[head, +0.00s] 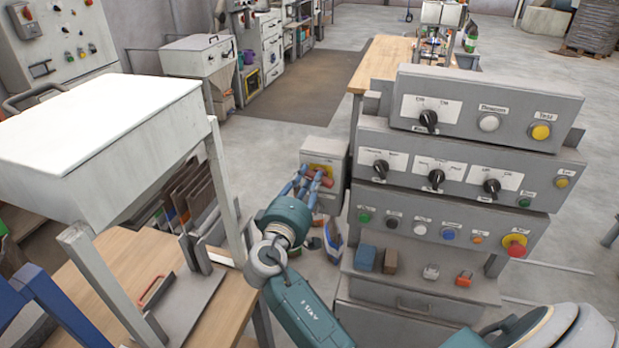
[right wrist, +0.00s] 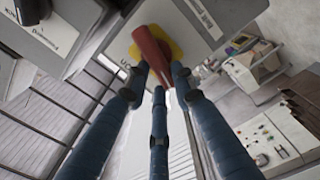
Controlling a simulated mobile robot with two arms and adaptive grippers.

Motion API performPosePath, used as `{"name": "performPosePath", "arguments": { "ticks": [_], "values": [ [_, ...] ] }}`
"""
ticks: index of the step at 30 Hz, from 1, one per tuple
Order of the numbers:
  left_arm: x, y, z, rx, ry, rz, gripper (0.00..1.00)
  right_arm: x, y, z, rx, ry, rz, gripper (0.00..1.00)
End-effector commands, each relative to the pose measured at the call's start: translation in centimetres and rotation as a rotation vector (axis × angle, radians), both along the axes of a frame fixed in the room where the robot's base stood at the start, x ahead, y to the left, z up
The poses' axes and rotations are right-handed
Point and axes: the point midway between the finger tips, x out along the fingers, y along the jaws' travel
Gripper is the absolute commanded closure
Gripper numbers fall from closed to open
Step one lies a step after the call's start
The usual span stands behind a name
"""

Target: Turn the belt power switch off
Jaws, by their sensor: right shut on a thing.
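The belt power switch is a red rotary handle (right wrist: 153,50) on a yellow plate (right wrist: 176,50), fixed to the face of a small grey box (head: 325,149). In the head view the box stands in the middle, left of the large control console. My right gripper (head: 315,178) is at the front of the box, its blue fingers shut on the red handle. The right wrist view shows the fingertips (right wrist: 157,78) against the handle, which sits at a slant. Its printed label is only partly readable. The fingers hide part of the handle in the head view. My left gripper is not in view.
The console (head: 450,170) with several knobs and buttons stands close on the right. A white-topped machine (head: 95,120) and a wooden bench (head: 205,305) are on the left. Open floor (head: 270,120) lies behind the box.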

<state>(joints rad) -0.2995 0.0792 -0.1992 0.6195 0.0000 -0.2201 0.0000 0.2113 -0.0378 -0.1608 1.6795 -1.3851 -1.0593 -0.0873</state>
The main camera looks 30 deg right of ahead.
Motion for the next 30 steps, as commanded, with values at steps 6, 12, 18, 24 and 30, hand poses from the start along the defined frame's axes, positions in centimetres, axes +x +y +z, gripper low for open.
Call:
{"name": "performPosePath", "arguments": {
  "ticks": [6, 12, 18, 24, 30],
  "values": [
    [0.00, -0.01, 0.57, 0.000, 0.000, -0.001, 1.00, 0.13, 0.15, -0.26, -0.099, 0.118, 0.001, 1.00],
    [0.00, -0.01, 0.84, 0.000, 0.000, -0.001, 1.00, 0.19, 0.20, -0.50, -0.159, 0.188, 0.001, 1.00],
    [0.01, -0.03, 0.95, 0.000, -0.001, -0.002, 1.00, 0.21, 0.22, -0.63, -0.189, 0.223, 0.001, 1.00],
    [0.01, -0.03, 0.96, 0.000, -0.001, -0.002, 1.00, 0.21, 0.23, -0.68, -0.197, 0.232, 0.001, 1.00],
    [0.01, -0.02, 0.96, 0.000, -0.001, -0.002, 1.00, 0.20, 0.23, -0.70, -0.197, 0.232, 0.001, 1.00]
  ]
}}
